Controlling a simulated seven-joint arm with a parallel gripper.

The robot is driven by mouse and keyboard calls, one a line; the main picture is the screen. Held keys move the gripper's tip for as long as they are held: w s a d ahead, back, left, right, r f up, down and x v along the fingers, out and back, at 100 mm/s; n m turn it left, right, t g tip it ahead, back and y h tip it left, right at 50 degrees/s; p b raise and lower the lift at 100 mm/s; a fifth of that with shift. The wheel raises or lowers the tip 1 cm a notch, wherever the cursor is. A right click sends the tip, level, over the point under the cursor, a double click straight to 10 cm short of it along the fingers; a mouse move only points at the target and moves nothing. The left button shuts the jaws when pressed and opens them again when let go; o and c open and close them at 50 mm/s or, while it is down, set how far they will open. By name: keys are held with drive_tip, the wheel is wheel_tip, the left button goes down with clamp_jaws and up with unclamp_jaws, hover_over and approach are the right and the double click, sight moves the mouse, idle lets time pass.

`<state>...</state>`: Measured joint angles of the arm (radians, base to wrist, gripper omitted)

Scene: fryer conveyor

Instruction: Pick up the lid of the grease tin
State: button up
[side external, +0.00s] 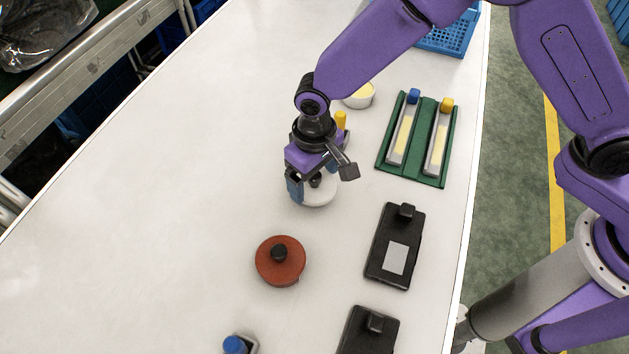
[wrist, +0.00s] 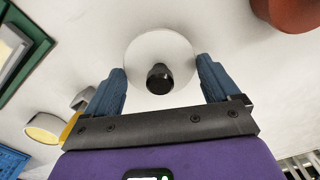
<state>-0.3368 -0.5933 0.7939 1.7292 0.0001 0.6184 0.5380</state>
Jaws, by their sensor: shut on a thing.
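A round white lid (side external: 321,195) with a black knob is under my gripper on the white table; I take it as the grease tin's lid. It also shows in the wrist view (wrist: 160,45). My gripper (side external: 311,188) points down over it, with its blue fingers (wrist: 160,68) on opposite sides of the rim, shut on it. I cannot tell whether the lid touches the table. A white round tin with pale yellow contents (side external: 360,95), open on top, stands behind my gripper. My wrist hides part of the lid in the side view.
A red-brown disc with a black knob (side external: 280,261) lies in front. Two black plates (side external: 395,246) and a green tray (side external: 411,168) with two capped strips are to the right. A blue-capped object (side external: 236,345) is at the front edge. The table's left side is clear.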

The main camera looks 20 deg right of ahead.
drive_tip(key=s+d+r, duration=0.9)
drive_tip(key=d+r, duration=0.1)
drive_tip(key=w+m, duration=0.2)
drive_tip(key=w, duration=1.3)
drive_tip(key=w+d+f, duration=0.1)
drive_tip(key=w+d, duration=0.2)
drive_tip(key=w, duration=0.2)
drive_tip(key=w+d+f+m, duration=0.1)
drive_tip(key=w+d, duration=0.3)
drive_tip(key=w, duration=0.1)
drive_tip(key=w+d+f+m, duration=0.1)
drive_tip(key=w+d, duration=0.3)
drive_tip(key=w, duration=0.1)
drive_tip(key=shift+w+d, duration=0.1)
drive_tip(key=shift+d, duration=0.05)
drive_tip(key=shift+f, duration=3.05)
drive_tip(key=shift+f, duration=0.15)
drive_tip(key=o, duration=0.8)
drive_tip(key=shift+c, duration=0.2)
